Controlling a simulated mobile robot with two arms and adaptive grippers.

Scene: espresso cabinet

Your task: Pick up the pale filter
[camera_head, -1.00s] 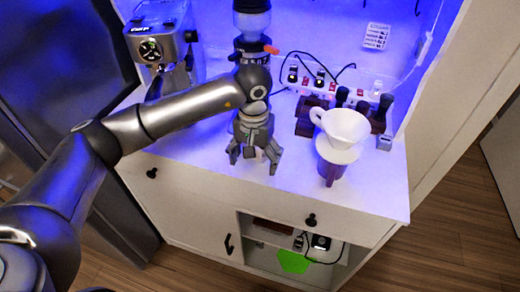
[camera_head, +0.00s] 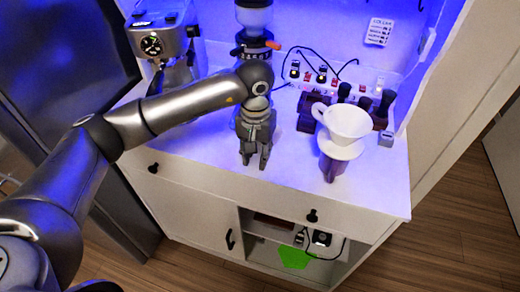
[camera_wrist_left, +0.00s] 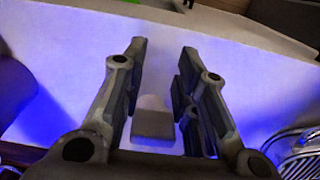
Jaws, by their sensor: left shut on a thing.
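My left gripper (camera_head: 255,164) points down at the counter, left of the dripper. My right gripper is not in view.
A white cone dripper (camera_head: 345,124) with a handle sits on a dark purple vessel (camera_head: 332,168) to the right. Dark-handled tools stand behind it. A grinder (camera_head: 255,18) and an espresso machine (camera_head: 160,45) are at the back. The counter's front edge is close.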

